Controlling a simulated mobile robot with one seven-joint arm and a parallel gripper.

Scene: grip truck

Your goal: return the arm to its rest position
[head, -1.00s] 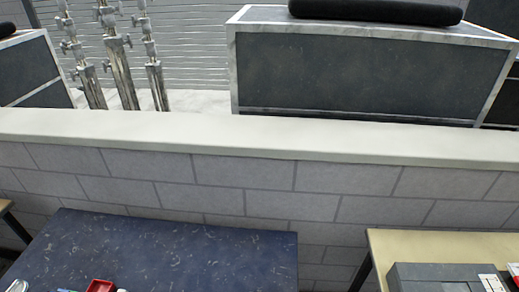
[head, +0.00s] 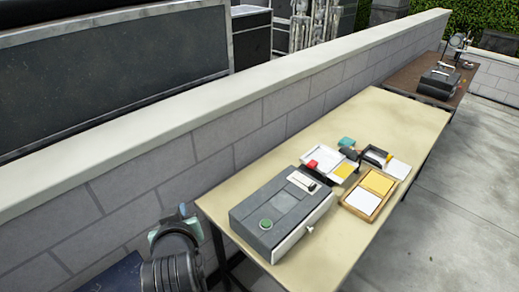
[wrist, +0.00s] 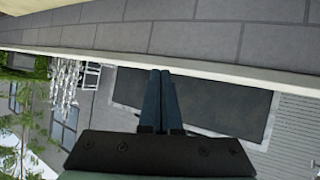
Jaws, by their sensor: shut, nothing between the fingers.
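My gripper shows in the wrist view (wrist: 161,72). Its two dark blue fingers lie side by side, shut, with nothing between them. The fingertips overlap the pale wall cap in that picture, and I cannot tell how far off the wall is. In the head view, part of my arm shows at the bottom, left of the cream table (head: 400,112). The fingers cannot be made out there.
A grey box with a green button (head: 283,203), a wooden tray (head: 350,208) and small items stand on the cream table. A block wall (head: 235,137) with a pale cap runs behind it. A brown table (head: 457,92) stands farther off. Open pavement (head: 452,195) lies to the right.

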